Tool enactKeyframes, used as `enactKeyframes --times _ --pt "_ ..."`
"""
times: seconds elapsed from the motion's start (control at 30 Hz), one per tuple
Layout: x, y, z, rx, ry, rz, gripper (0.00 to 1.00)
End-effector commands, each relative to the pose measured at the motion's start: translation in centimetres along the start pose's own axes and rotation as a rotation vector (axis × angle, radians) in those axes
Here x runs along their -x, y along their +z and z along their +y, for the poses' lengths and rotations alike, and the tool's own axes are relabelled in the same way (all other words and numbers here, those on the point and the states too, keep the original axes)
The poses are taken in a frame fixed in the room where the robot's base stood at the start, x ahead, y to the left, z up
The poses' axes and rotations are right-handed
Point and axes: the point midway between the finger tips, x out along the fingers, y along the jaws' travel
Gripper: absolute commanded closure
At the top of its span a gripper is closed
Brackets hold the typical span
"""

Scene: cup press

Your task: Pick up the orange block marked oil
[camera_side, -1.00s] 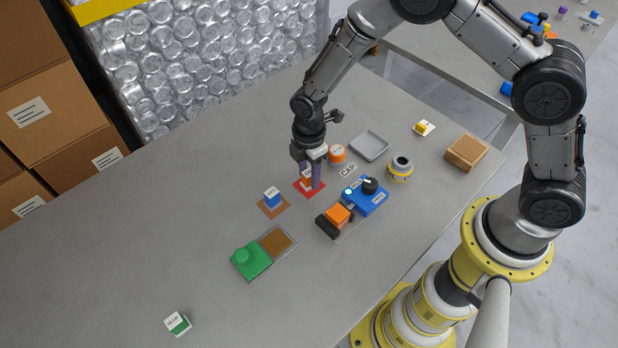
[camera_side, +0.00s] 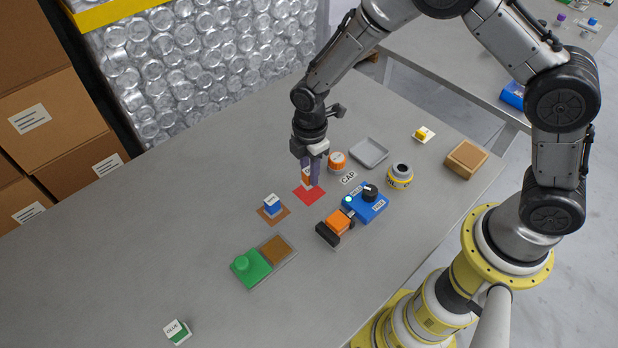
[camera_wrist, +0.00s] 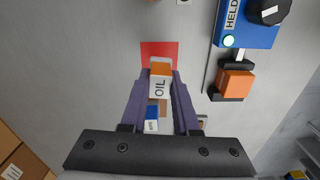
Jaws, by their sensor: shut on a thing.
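The orange block marked oil (camera_wrist: 160,84) is between my gripper's two purple fingers in the wrist view, its white label reading OIL facing the camera. My gripper (camera_side: 311,181) is shut on it. In the side view the block (camera_side: 306,180) shows as a small orange and white patch, mostly hidden by the fingers. It appears just above the red square (camera_side: 309,196) on the table, which shows bare below it. The red square is also in the wrist view (camera_wrist: 158,50).
A blue block (camera_side: 272,202) on a brown square stands left. A blue device with a black knob (camera_side: 370,190) and an orange-and-black clamp (camera_side: 335,223) are to the right. The left table is mostly clear.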

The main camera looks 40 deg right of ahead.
Motion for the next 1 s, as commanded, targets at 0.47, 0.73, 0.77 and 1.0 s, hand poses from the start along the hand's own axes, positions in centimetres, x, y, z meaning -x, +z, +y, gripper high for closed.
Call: enactKeyframes --times 0.47,0.73,0.77,1.0 --pt "7.6 3.7 -8.6 0.000 -0.001 0.000 1.00" --pt "9.1 5.1 -11.8 0.000 -0.002 -0.001 1.00" --pt "9.2 5.2 -12.0 0.000 -0.003 -0.001 1.00" --pt "9.5 5.5 -12.7 0.000 -0.003 -0.001 1.00"
